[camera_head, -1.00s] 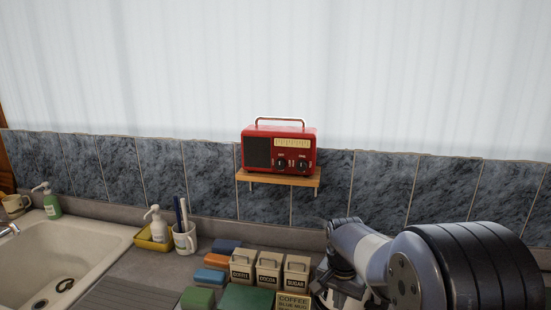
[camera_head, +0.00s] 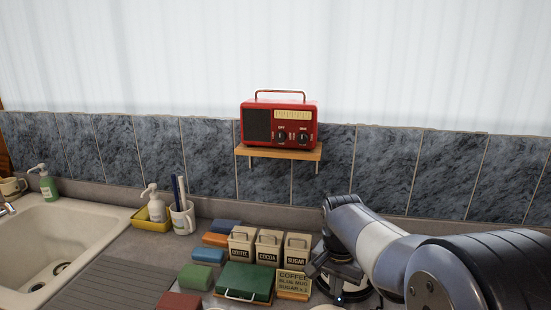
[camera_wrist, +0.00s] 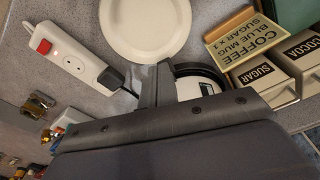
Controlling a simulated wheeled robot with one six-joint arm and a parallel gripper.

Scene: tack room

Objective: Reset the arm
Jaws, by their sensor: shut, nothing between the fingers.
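My arm reaches in from the right in the head view, and my gripper (camera_head: 335,272) is over the counter, right of the sugar canister (camera_head: 297,250). In the wrist view my gripper's fingers (camera_wrist: 156,82) are together with nothing held between them. A round white and dark object is partly hidden behind the fingers, so I cannot tell what it is. A white plate (camera_wrist: 145,25) lies just beyond the fingers. A card reading coffee, blue mug, sugar x1 (camera_head: 293,284) stands in front of the canisters.
A white power strip (camera_wrist: 72,57) with a plug lies left of the plate. A green box (camera_head: 245,281) and several coloured blocks are left of the card. The sink (camera_head: 55,240) is at far left. A red radio (camera_head: 279,124) sits on a wall shelf (camera_head: 279,152).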

